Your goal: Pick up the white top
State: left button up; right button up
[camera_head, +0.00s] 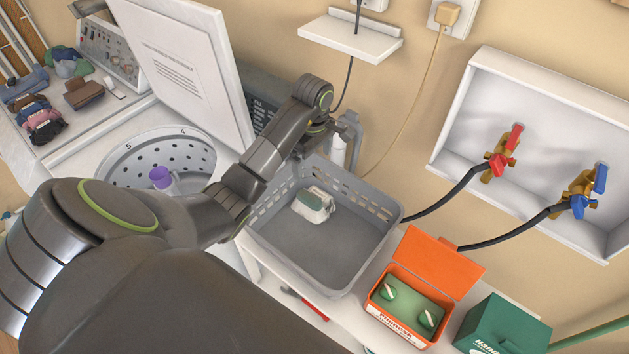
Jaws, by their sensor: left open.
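A folded white garment with a grey-green panel, probably the white top (314,206), lies in the grey basket (376,199), toward its back left part. My left arm reaches in from the left over the washer. My left gripper (350,130) is open at the back edge of the basket, above and to the right of the garment and apart from it. It is beside a pale bottle-like object (338,152), which it partly covers; I cannot tell whether they touch. My right gripper is not in view.
An open washer lid (185,70) stands left of my arm, above a drum with a purple cup (161,177). An open orange box (437,262) and a green box (503,325) stand right of the basket. Red and blue taps (497,165) are on the wall.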

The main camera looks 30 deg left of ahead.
aim_at(315, 200)
pick_arm(q)
notch_tip(315, 200, down, 13)
jog(key=b, duration=1.1)
jog(key=shift+d+r+b, duration=0.1)
jog(key=shift+r+b, duration=0.1)
jog(key=shift+b, duration=0.2)
jog(key=shift+s+d+f+b, duration=0.1)
jog(key=shift+f+b, duration=0.3)
jog(key=shift+f, duration=0.05)
notch_tip(315, 200, down, 3)
jog(key=shift+s+d+r+p, duration=0.1)
jog(key=shift+d+r+p, duration=0.05)
jog(key=shift+p, duration=0.8)
jog(key=shift+f, duration=0.4)
jog(key=c, duration=0.8)
